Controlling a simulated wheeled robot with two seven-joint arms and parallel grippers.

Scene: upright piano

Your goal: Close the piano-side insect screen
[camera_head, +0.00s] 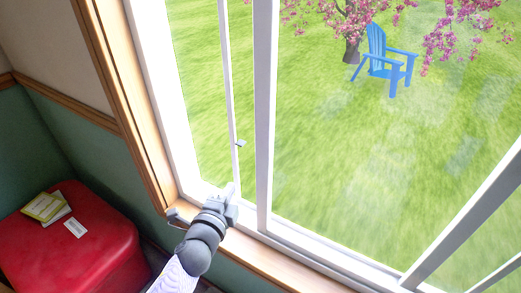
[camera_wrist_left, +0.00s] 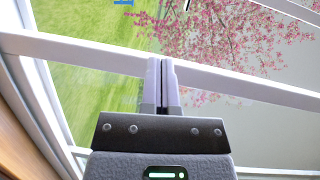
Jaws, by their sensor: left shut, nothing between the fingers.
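The insect screen's edge looks to be a thin white upright bar (camera_head: 228,75) inside the left part of the window, with a small grey handle (camera_head: 240,143) on it. Its mesh is too fine to make out in the head view. My left gripper (camera_head: 235,188) is at the foot of this bar, just above the sill, with its fingers together and empty. In the left wrist view the shut fingers (camera_wrist_left: 163,65) overlap a white frame bar (camera_wrist_left: 90,54). I cannot tell whether they touch it. My right gripper is not in view.
A thick white window post (camera_head: 264,110) stands right of the thin bar. The wooden window trim (camera_head: 125,100) borders the left. A red padded seat (camera_head: 105,235) with books (camera_head: 43,207) is at the lower left. Outside are grass and a blue chair (camera_head: 377,45).

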